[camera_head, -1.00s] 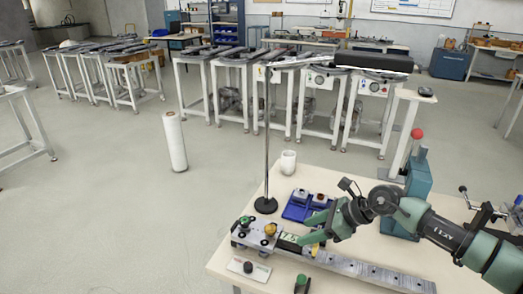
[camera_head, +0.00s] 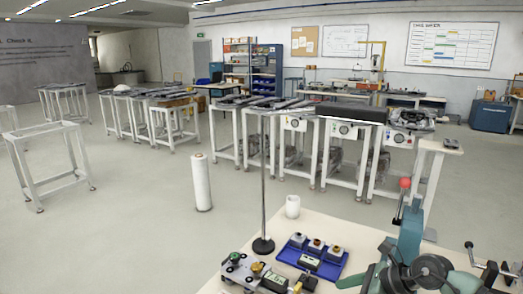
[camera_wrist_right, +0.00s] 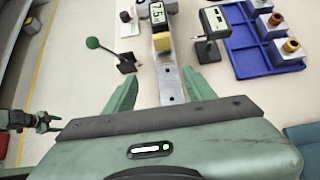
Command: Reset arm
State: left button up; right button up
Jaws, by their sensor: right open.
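My right gripper (camera_wrist_right: 160,75) is open in the right wrist view, its green fingers apart over a steel rail (camera_wrist_right: 170,78). Nothing is held between the fingers. In the head view my right arm (camera_head: 430,272) is folded at the lower right corner. At the left edge of the right wrist view a small dark green claw (camera_wrist_right: 42,121) looks like my left gripper; it is too small to tell its opening. The head view does not show the left arm.
A blue tray (camera_head: 331,268) with several small parts lies on the table (camera_head: 340,228), near a black-based pole (camera_head: 263,246) and a white cup (camera_head: 292,206). A teal post (camera_head: 411,236) stands beside my right arm. Open floor lies left, with a white cylinder (camera_head: 200,183).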

jog(key=s+a+r+m+t+y, duration=0.1)
jog(key=a+r+m+t+y, duration=0.4)
jog(key=a+r+m+t, duration=0.75)
jog(key=s+d+f+m+g+h, duration=0.2)
jog(key=s+d+f+m+h, duration=0.35)
jog(key=m, duration=0.75)
jog(key=s+d+f+m+g+h, duration=0.2)
jog(key=d+f+m+h, duration=0.5)
jog(key=m, duration=0.5)
jog(key=s+f+m+g, duration=0.4)
jog(key=s+f+g, duration=0.15)
jog(key=s, duration=0.65)
jog(key=s+f+m+g, duration=0.45)
jog(key=s+f, duration=0.25)
jog(key=s, duration=0.5)
notch_tip(320, 180, down, 28)
jog(key=s+g, duration=0.1)
jog(key=s, duration=0.1)
jog(key=s+d+f+g, duration=0.1)
jog(key=s+d+f, duration=0.1)
jog(key=s+f, duration=1.2)
jog(key=shift+s+d+f+n+h, duration=0.15)
jog(key=shift+s+d+n+h, duration=0.25)
jog(key=shift+s, duration=0.45)
